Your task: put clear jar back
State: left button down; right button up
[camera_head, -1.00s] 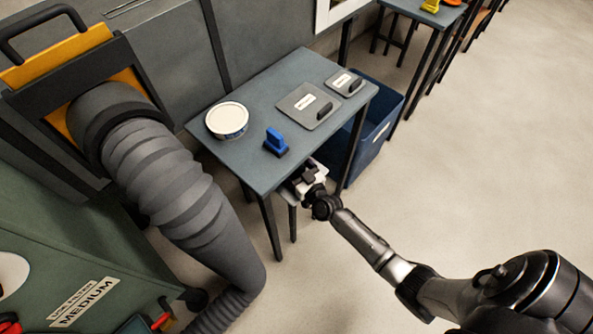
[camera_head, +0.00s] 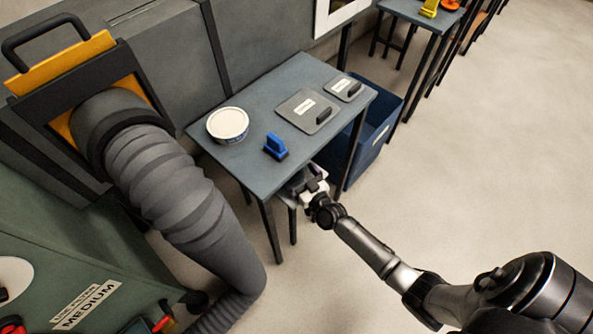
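I cannot make out a clear jar in this view. My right arm reaches in from the lower right, and its gripper (camera_head: 311,182) is at the front edge of the grey table (camera_head: 262,95), low beside a small light surface under the tabletop. The fingers are small and partly hidden, so I cannot tell whether they are open or hold anything. A white-lidded round tub (camera_head: 228,125) with a blue label stands on the table's left part. My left gripper is not in view.
On the table are a blue-handled brush (camera_head: 275,146) and two grey plates with dark handles, one larger (camera_head: 302,108) and one smaller (camera_head: 342,87). A blue bin (camera_head: 372,138) stands beside the table. A thick grey hose (camera_head: 165,185) runs along the left. Floor at right is clear.

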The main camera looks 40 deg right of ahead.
jog(key=s+a+p, duration=0.1)
jog(key=s+p, duration=0.2)
jog(key=s, duration=0.6)
jog(key=s+a+r+n+g+y, duration=0.2)
jog(key=s+a+n+g+y, duration=0.4)
jog(key=a, duration=0.6)
jog(key=s+d+r+m+g+h, duration=0.1)
jog(key=s+r+g, duration=0.1)
jog(key=s+g, duration=0.2)
jog(key=s+r+m+g+h, duration=0.1)
jog(key=s+r+g+h, duration=0.1)
jog(key=s, duration=0.8)
jog(key=shift+s+d+r+m+g+h, duration=0.35)
jog(key=shift+r+g, duration=0.45)
jog(key=shift+g, duration=0.3)
